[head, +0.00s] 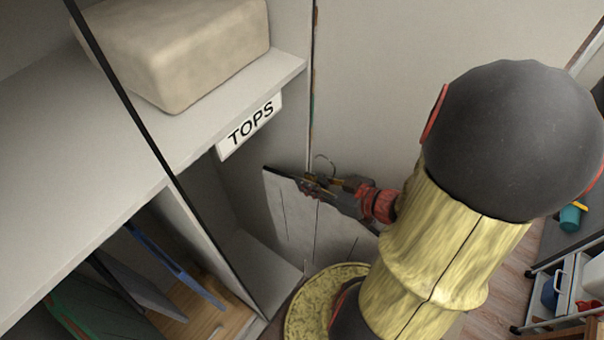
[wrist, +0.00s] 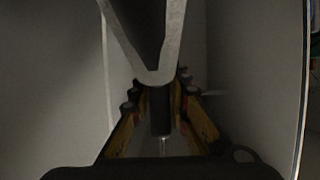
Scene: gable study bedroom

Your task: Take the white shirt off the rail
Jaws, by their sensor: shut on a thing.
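The white shirt (head: 285,215) hangs flat and upright below a dark hanger (head: 281,174) in the head view, beside the pale wardrobe panel. My gripper (head: 318,184) is shut on the hanger near its middle. The hanger's thin hook (head: 326,163) sticks up above the fingers, and I see no rail through it. In the wrist view my gripper (wrist: 160,92) has its fingers closed around a dark upright piece (wrist: 160,112), apparently the hanger. A pale V-shaped edge (wrist: 153,77) lies just beyond the fingers; I cannot tell what it is. My arm covers the shirt's right part.
A shelf (head: 60,170) with a beige box (head: 185,50) and a "TOPS" label (head: 250,125) is at upper left. Blue (head: 175,262) and other dark garments hang in the lower left compartment. A trolley (head: 545,295) stands at the far right.

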